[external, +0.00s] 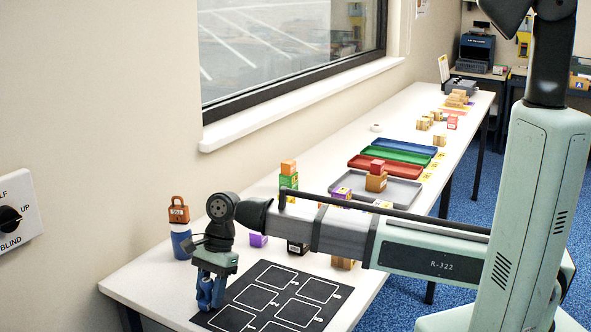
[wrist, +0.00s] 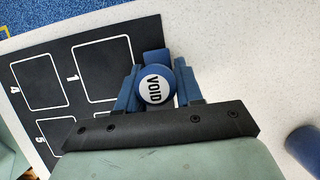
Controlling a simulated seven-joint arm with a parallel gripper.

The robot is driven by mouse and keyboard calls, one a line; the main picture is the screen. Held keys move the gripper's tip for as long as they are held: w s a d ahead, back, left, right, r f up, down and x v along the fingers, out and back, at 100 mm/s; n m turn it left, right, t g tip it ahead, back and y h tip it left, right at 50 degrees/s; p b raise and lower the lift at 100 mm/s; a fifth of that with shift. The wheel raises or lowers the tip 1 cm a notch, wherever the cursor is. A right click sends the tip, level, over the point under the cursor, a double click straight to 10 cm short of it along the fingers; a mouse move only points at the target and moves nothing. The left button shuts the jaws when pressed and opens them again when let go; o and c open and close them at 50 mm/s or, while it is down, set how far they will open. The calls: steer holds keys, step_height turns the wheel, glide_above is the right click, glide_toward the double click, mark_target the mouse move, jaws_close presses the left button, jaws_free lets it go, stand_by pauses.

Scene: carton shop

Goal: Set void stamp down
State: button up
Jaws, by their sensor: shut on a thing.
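The void stamp (wrist: 154,88) shows in the wrist view as a round blue top with a white label reading VOID. My gripper (wrist: 153,90) is shut on it, with a blue finger on either side. In the external view my gripper (external: 210,292) points down low at the near end of the table, at the left edge of a black mat (external: 277,279) with white numbered squares. In the wrist view the stamp is at the mat's edge (wrist: 60,58), beside square 1. The stamp's base is hidden, so I cannot tell whether it touches the surface.
A blue cylinder (external: 181,242) with an orange padlock-shaped thing (external: 179,211) on top stands behind my gripper by the wall. Small boxes (external: 258,240) stand beyond the mat. A grey tray (external: 400,191) holds boxes farther along. White tabletop (wrist: 240,60) beside the stamp is clear.

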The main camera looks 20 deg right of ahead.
steer(key=shift+f, duration=0.1)
steer(key=o, duration=1)
steer(key=shift+o, duration=0.2)
steer(key=v, duration=1.2)
